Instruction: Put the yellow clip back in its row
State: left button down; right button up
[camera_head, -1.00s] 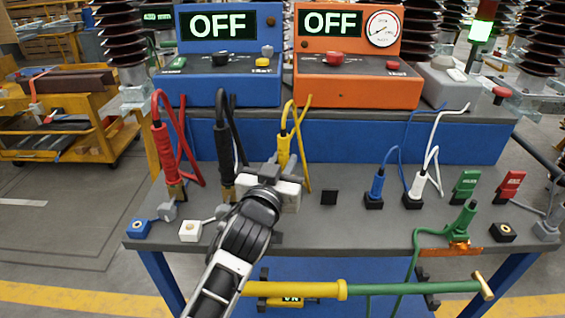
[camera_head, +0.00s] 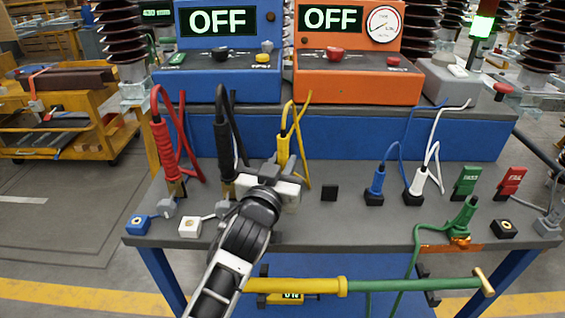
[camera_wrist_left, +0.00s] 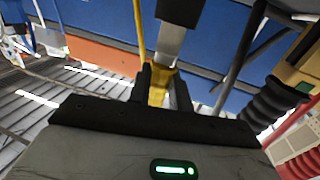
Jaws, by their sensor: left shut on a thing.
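The yellow clip (camera_head: 283,150) stands upright behind my left gripper in the head view, between the black clip and a small empty black block. A yellow cable loops up from its top. My left gripper (camera_head: 277,178) reaches it from the front and covers its lower end. In the left wrist view, the gripper (camera_wrist_left: 163,85) is shut on a yellow piece of the clip (camera_wrist_left: 158,92) between its fingers. Whether the clip's foot touches the table is hidden. The red clip (camera_head: 163,148) and black clip (camera_head: 224,146) stand to the left. My right gripper is not in view.
A blue clip (camera_head: 377,183) and white clip (camera_head: 418,183) stand to the right, beyond the small black block (camera_head: 329,193). A green clip (camera_head: 464,215) sits on a copper bar. Blue and orange boxes reading OFF stand behind. A yellow-green pole (camera_head: 390,287) runs along the front.

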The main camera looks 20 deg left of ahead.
pick_arm(q)
jog(key=shift+d+r, duration=0.1)
jog(key=shift+r, duration=0.2)
